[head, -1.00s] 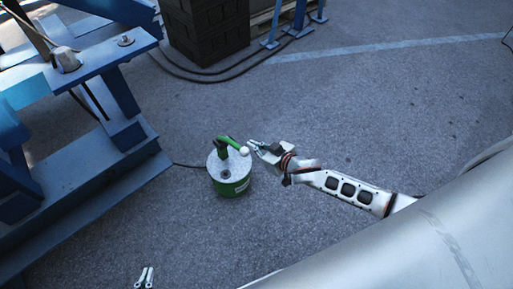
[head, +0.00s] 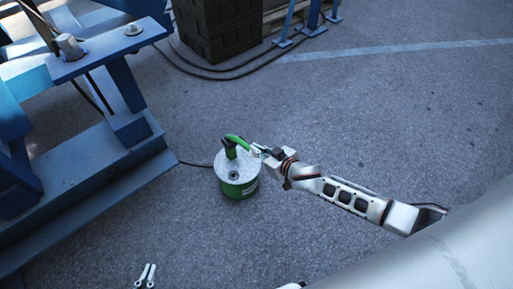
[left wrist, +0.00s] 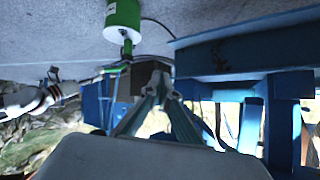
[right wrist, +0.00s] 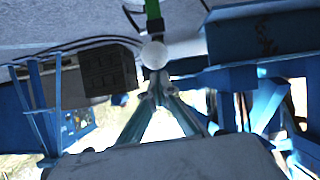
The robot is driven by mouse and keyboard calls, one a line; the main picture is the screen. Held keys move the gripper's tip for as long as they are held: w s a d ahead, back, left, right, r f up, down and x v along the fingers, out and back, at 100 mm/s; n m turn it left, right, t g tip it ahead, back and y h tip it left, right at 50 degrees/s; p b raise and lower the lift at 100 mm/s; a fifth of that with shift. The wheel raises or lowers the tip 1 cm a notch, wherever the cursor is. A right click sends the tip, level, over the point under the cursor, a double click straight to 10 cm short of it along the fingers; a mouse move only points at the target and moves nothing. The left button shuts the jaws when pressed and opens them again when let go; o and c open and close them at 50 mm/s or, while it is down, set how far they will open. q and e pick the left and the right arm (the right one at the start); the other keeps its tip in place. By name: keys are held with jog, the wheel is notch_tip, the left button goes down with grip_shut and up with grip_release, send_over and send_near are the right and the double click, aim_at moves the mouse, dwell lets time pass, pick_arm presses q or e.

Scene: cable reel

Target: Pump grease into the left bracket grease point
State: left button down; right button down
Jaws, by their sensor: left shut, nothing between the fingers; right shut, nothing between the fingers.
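The green grease pump (head: 240,185), a drum with a grey lid, stands on the ground in the head view. Its green lever (head: 237,141) points right toward my right gripper (head: 259,151). In the right wrist view the lever's white ball knob (right wrist: 154,55) is just beyond the shut, empty fingertips (right wrist: 158,88); I cannot tell whether they touch. My left gripper (head: 145,274) is shut and empty, low at the bottom edge, well away from the pump. The blue steel frame (head: 90,170) is at left, with grey fittings (head: 133,29) on top. I cannot tell which is the grease point.
A dark hose (head: 194,164) runs from the pump left to the blue frame. Dark stacked blocks (head: 215,30) and black cables (head: 215,75) lie at the back. Blue stands (head: 313,20) are behind. The asphalt to the right of the pump is free.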

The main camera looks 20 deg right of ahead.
pick_arm(q)
jog(key=shift+f, duration=0.1)
